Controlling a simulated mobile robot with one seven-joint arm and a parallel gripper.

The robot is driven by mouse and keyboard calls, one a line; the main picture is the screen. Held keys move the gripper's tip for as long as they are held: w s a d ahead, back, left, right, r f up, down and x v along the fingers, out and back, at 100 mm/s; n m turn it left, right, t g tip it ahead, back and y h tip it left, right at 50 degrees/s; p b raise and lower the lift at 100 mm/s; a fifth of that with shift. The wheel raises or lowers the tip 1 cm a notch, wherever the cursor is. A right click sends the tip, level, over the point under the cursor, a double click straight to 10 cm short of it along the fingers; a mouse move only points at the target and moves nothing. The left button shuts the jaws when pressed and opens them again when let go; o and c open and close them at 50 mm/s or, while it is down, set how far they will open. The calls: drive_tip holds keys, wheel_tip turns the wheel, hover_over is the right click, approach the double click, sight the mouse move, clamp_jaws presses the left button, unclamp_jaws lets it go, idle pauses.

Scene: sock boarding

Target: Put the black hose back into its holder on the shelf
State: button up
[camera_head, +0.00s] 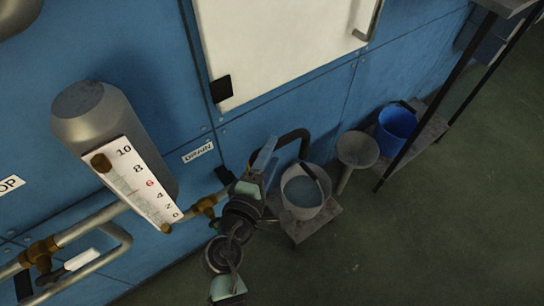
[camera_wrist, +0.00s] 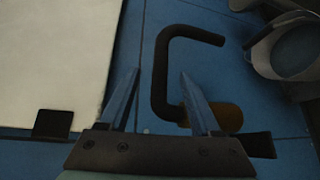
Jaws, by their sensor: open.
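The black hose (camera_wrist: 160,70) is a stiff bent tube. In the wrist view its long part runs between my gripper's two fingers, with its bent end turned to the right. A gap shows on either side of it. In the head view the hose (camera_head: 292,136) arches beside my gripper (camera_head: 266,158), above a grey bucket. My gripper (camera_wrist: 158,72) is open, its fingers spread around the hose in the picture; I cannot tell how deep the hose sits between them. A low shelf (camera_head: 325,217) stands under the bucket. I cannot make out a hose holder on it.
The grey bucket (camera_head: 303,205) holds liquid and also shows in the wrist view (camera_wrist: 262,55). A round-topped stand (camera_head: 357,149) and a blue bucket (camera_head: 397,130) are farther right. A brass fitting (camera_wrist: 227,117) lies near the right finger. The blue wall is close behind; open floor lies front right.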

sight(284, 140)
drive_tip(key=b+x, duration=0.2)
drive_tip(key=x, duration=0.4)
drive_tip(key=shift+w, duration=0.35)
drive_tip(key=shift+f, duration=0.15)
clamp_jaws()
drive_tip(key=shift+a, duration=0.1)
